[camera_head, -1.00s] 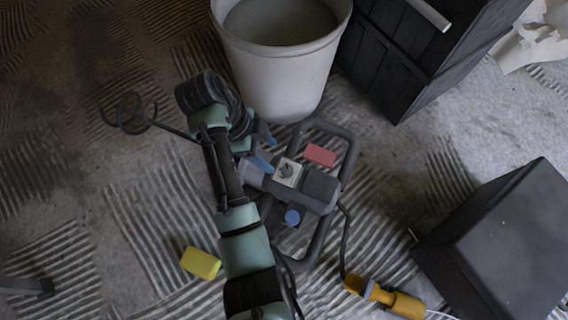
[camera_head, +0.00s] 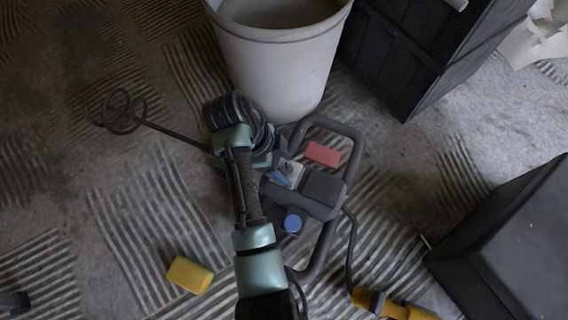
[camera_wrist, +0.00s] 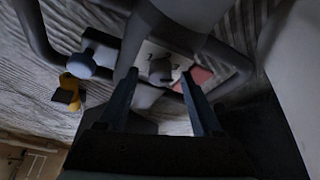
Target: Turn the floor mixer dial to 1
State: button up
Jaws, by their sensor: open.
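The floor mixer (camera_head: 325,195) lies on the floor, with a dark frame and a long stirring rod reaching left. Its dial (camera_wrist: 160,71) is a grey knob on a pale plate (camera_wrist: 150,50) with dark markings; the marking it points at is too small to tell. In the head view the plate (camera_head: 296,172) is partly hidden by my gripper (camera_head: 284,172). In the wrist view my gripper (camera_wrist: 161,76) is open, with its blue-grey fingers on either side of the dial. Whether they touch it I cannot tell.
A white bucket (camera_head: 275,70) stands behind the mixer, beside a dark crate (camera_head: 400,65). A red block (camera_head: 322,154) and a blue knob (camera_head: 293,222) are close to the dial. A yellow sponge (camera_head: 190,275) lies front left, and a dark box (camera_head: 510,240) stands right.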

grip_shut()
